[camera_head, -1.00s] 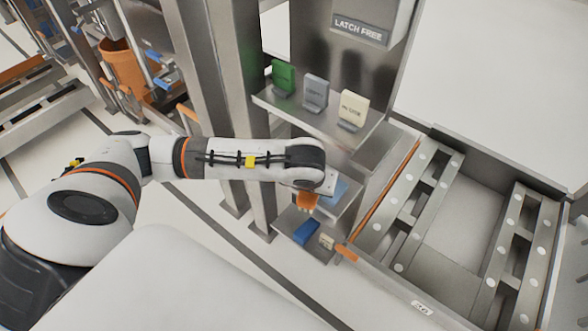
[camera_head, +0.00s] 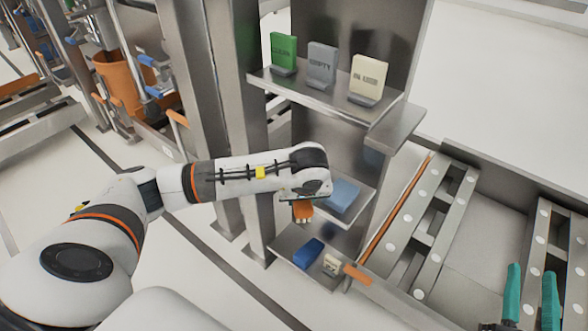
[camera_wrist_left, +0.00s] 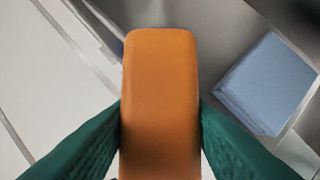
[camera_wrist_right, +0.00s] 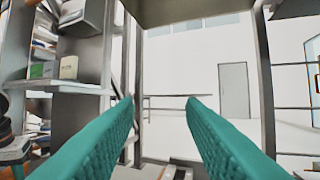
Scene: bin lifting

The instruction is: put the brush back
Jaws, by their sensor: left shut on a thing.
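My left gripper (camera_head: 303,197) is shut on an orange block with pale bristle-like tips below, which looks like the brush (camera_head: 303,212). In the left wrist view the orange brush (camera_wrist_left: 160,75) stands between the two green fingers. It is held in the air in front of the small shelves, left of a folded blue cloth (camera_head: 343,194) on the middle shelf. The cloth also shows in the left wrist view (camera_wrist_left: 268,85). My right gripper (camera_head: 531,285) is open and empty at the lower right; its fingers are apart in the right wrist view (camera_wrist_right: 160,110).
The lower shelf (camera_head: 290,240) holds a blue block (camera_head: 308,253) and a small pale piece (camera_head: 331,264) beside an orange bar (camera_head: 357,274). The upper shelf (camera_head: 325,100) carries green, grey and cream cards. A roller rack (camera_head: 435,230) stands right. Steel posts stand left.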

